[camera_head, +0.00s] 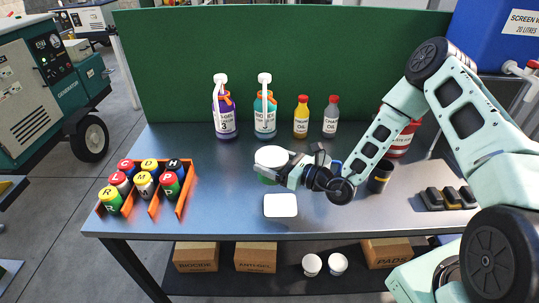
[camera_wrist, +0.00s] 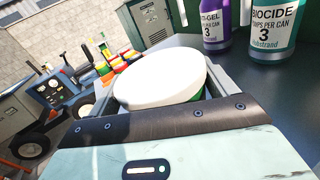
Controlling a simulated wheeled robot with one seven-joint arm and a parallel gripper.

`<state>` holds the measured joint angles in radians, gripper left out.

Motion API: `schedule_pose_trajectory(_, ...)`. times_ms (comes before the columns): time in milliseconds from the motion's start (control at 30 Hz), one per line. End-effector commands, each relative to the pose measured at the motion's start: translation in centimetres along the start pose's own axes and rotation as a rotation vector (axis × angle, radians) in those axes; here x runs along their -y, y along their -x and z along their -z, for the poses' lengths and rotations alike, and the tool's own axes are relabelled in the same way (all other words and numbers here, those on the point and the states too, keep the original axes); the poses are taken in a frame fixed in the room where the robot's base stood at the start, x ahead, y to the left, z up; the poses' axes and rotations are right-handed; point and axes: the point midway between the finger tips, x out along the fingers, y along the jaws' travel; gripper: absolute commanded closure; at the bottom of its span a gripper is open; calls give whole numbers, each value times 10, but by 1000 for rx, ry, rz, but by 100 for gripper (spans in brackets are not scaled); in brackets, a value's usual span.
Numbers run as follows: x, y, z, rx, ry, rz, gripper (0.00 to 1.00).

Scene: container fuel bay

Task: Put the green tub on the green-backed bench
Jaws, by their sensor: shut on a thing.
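The green tub with a white lid (camera_head: 270,157) is over the middle of the bench. Its lid fills the middle of the wrist view (camera_wrist: 162,78), with a little green side showing below. My gripper (camera_head: 272,169) is shut on the tub, reaching in from the right. I cannot tell whether the tub's base touches the bench top, as the gripper hides part of it. The green-backed bench (camera_head: 225,190) has a dark metal top and a tall green back panel (camera_head: 330,60).
A white square pad (camera_head: 280,205) lies just in front of the tub. Behind stand a purple bottle (camera_head: 225,118), a teal bottle (camera_head: 265,118) and two smaller bottles. An orange rack (camera_head: 184,194) of coloured cans is at left. A dark cup (camera_head: 380,177) is at right.

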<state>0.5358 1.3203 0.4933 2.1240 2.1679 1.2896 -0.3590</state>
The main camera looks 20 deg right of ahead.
Motion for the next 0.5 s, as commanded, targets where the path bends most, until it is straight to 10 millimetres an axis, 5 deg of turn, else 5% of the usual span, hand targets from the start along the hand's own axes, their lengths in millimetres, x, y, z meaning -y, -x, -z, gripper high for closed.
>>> schedule_pose_trajectory(500, 5, 0, 42, 2, 1, -1, 64)
